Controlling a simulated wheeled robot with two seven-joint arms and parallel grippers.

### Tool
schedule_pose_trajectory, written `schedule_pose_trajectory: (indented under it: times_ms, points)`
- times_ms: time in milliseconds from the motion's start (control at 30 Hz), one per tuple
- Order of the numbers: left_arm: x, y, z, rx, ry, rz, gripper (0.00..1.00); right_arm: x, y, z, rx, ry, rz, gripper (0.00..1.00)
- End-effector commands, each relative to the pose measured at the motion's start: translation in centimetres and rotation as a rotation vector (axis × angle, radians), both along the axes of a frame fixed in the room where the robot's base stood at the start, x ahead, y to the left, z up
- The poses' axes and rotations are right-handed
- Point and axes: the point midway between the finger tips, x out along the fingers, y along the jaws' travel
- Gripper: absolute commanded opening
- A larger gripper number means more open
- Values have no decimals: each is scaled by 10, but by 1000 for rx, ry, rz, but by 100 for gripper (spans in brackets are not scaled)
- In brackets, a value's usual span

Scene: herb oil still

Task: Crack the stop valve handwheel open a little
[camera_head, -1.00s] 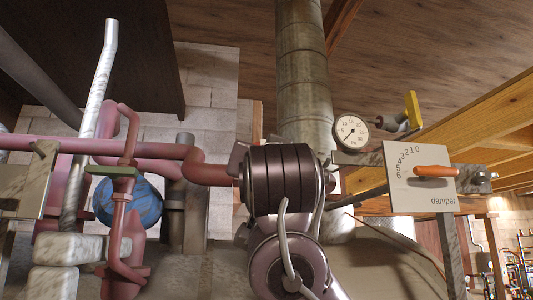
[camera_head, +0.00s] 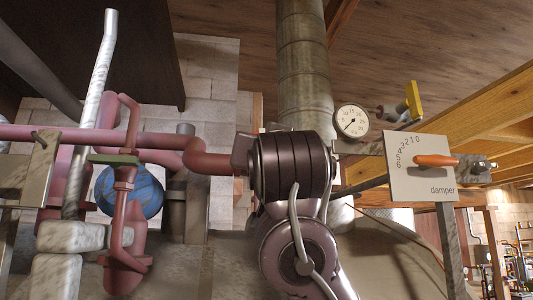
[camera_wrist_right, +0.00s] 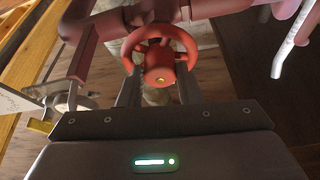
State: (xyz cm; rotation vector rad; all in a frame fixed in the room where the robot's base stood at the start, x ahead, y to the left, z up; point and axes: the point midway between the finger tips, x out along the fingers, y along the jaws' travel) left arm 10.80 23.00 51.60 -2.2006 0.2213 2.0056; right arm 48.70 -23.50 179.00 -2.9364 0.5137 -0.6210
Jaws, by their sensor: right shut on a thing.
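In the head view my dark ribbed right arm stands in front, so the handwheel and the right gripper are hidden there. My left gripper is in neither current view.
A pink pipe (camera_head: 90,136) runs in from the left. A white damper plate (camera_head: 408,185) with an orange lever (camera_head: 436,160) stands right of my arm, below a round dial gauge (camera_head: 352,120). A yellow handle (camera_head: 414,98) sticks out nearby. A blue round vessel (camera_head: 145,190) is at left.

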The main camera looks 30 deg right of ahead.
Motion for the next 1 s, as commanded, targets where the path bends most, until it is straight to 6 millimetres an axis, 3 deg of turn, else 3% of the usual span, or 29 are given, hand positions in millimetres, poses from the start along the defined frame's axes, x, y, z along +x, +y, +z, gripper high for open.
schedule_pose_trajectory:
  times_ms: [600, 1000]
  points:
    - [0, 0, -9, 0, 0, 0, 34, -2, -4, 1, -492, 156, 5, 9]
    - [0, 0, -10, 0, 1, 0, 34, -2, -6, 2, -705, 227, 2, 9]
